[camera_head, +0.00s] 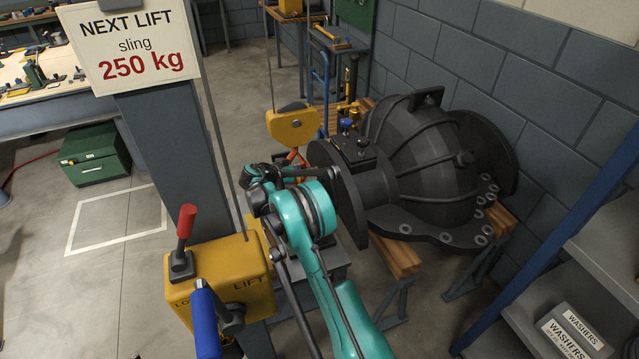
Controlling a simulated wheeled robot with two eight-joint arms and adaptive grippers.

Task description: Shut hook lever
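A yellow hook block (292,126) hangs from a cable left of the dark casing. Under it a small orange-red part (294,156) shows, perhaps the hook or its lever; my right arm hides much of this spot. The dark round casing (425,160) rests on wooden beams, its flange facing left. My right gripper (268,186) is just below the hook block, near the casing's flange. Its fingers are partly hidden by the teal arm, so I cannot tell whether it is open or touching anything. My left gripper is out of view.
A yellow control box (225,270) with a red-knobbed lever (185,225) and a blue-handled lever (206,318) stands at front left, by a grey post (170,140) with a sling sign (128,45). A shelf with washer boxes (570,335) is at right.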

